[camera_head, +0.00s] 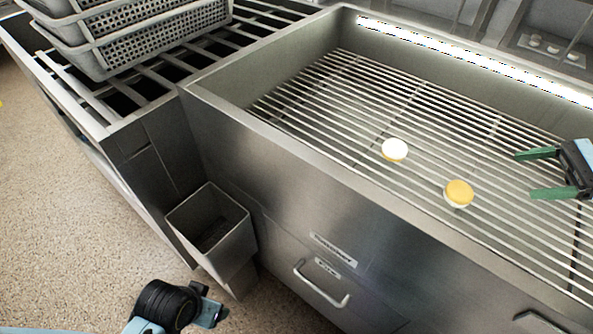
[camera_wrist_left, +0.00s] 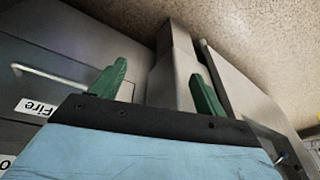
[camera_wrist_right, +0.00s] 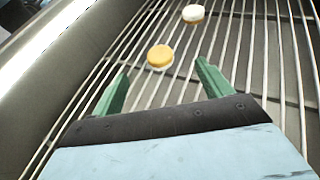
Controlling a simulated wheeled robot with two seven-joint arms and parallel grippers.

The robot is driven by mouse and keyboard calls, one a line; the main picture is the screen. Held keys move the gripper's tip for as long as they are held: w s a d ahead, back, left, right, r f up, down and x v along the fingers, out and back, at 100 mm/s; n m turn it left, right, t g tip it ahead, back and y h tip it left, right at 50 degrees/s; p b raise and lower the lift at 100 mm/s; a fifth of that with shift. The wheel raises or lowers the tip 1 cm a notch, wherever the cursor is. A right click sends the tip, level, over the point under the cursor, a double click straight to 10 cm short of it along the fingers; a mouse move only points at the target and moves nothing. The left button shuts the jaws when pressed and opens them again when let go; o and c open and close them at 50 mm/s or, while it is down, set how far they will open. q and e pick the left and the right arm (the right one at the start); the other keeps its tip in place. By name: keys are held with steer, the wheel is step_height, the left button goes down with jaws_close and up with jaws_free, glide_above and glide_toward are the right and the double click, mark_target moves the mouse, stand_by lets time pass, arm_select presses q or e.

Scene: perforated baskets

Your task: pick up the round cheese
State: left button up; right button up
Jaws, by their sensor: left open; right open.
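Two small round pieces lie on the wire rack of the steel basin. One round piece with a yellow top and pale side (camera_head: 459,193) is nearer my right gripper; it also shows in the right wrist view (camera_wrist_right: 159,56). A white-topped round piece with a yellowish side (camera_head: 394,150) lies farther left, and also shows in the right wrist view (camera_wrist_right: 193,14). Which is the round cheese I cannot tell. My right gripper (camera_head: 535,173) is open and empty, to the right of the yellow-topped piece, fingers pointing towards it. My left gripper (camera_wrist_left: 153,82) is open and empty, away from the rack.
The basin's steel front wall (camera_head: 290,175) stands between my left arm and the rack (camera_head: 330,120). A small steel bin (camera_head: 212,228) hangs on the front, near my left gripper. Stacked grey perforated baskets (camera_head: 140,45) stand at upper left. The rack around both pieces is clear.

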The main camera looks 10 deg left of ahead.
mark_target(471, 190)
step_height(471, 190, down, 3)
steer(key=shift+f+b, duration=0.2)
steer(key=shift+b, duration=0.8)
steer(key=x, duration=0.8)
steer(key=shift+r+p, duration=0.1)
steer(key=shift+p, duration=0.3)
steer(key=x, duration=0.5)
steer(key=shift+s+a+r, duration=0.15)
steer(key=shift+s+a, duration=0.15)
steer(key=shift+s, duration=0.05)
arm_select(q)
steer(key=shift+w+a+f, duration=0.1)
steer(key=shift+a+f, duration=0.2)
steer(key=shift+a, duration=0.05)
arm_select(e)
steer(key=c, duration=1.1)
